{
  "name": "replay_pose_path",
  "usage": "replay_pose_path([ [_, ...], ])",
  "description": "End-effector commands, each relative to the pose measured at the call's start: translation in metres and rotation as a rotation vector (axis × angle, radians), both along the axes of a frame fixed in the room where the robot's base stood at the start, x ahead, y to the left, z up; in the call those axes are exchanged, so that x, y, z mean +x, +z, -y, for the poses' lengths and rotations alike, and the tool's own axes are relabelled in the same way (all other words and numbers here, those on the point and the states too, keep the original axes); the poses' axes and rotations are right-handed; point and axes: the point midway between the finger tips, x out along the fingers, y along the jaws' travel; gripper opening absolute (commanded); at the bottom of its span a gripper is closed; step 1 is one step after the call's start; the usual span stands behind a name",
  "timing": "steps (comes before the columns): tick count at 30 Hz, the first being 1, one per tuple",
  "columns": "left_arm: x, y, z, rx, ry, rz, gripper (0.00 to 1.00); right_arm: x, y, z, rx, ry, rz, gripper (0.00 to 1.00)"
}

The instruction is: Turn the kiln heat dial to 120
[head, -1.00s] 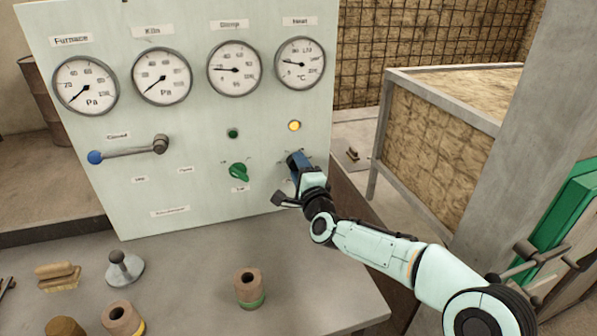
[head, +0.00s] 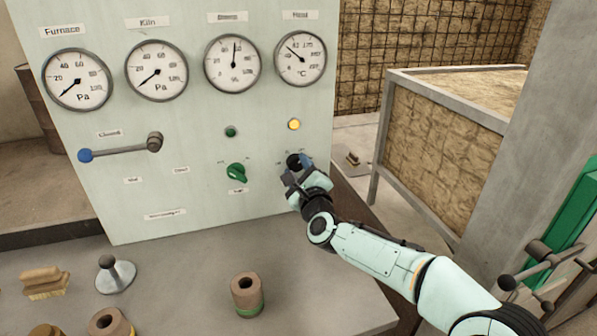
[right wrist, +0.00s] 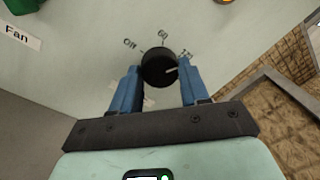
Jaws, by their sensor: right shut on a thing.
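The heat dial is a black round knob (right wrist: 159,67) on the pale panel, with a white pointer line aimed right, close to the partly legible label starting "12" (right wrist: 187,54). "Off" (right wrist: 130,43) and "60" (right wrist: 162,33) stand to its left and above. My right gripper (right wrist: 160,75) is shut on the knob, one blue finger on each side. In the head view the right gripper (head: 298,172) is at the panel below the yellow lamp (head: 294,124) and hides much of the dial. The Heat gauge (head: 300,59) needle points up-left. My left gripper is not in view.
A green knob (head: 237,173) is left of the dial, and a lever with a blue ball (head: 85,155) is further left. Cylinders, a brush (head: 45,283) and a grey knobbed piece (head: 115,274) lie on the bench.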

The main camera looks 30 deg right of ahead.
Motion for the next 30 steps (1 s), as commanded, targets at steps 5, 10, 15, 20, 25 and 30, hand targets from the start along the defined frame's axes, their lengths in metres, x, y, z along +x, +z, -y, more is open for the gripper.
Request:
replay_pose_path([
  [5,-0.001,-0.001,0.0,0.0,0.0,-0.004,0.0,0.0,0.001,0.001,0.007,-0.002,0.003,0.14],
  [10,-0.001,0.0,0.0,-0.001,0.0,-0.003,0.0,0.0,0.001,0.001,0.006,-0.002,0.002,0.14],
  [15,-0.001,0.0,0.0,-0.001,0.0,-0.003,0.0,0.0,0.001,0.0,0.005,-0.002,0.002,0.7],
  [20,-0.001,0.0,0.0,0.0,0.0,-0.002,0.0,0.0,0.001,0.0,0.005,-0.001,0.001,0.7],
  [25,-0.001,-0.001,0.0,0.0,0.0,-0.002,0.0,-0.002,0.001,0.0,0.004,0.0,0.002,0.7],
  [30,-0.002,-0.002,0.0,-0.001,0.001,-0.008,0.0,-0.017,0.0,-0.005,-0.001,-0.001,0.0,0.7],
])
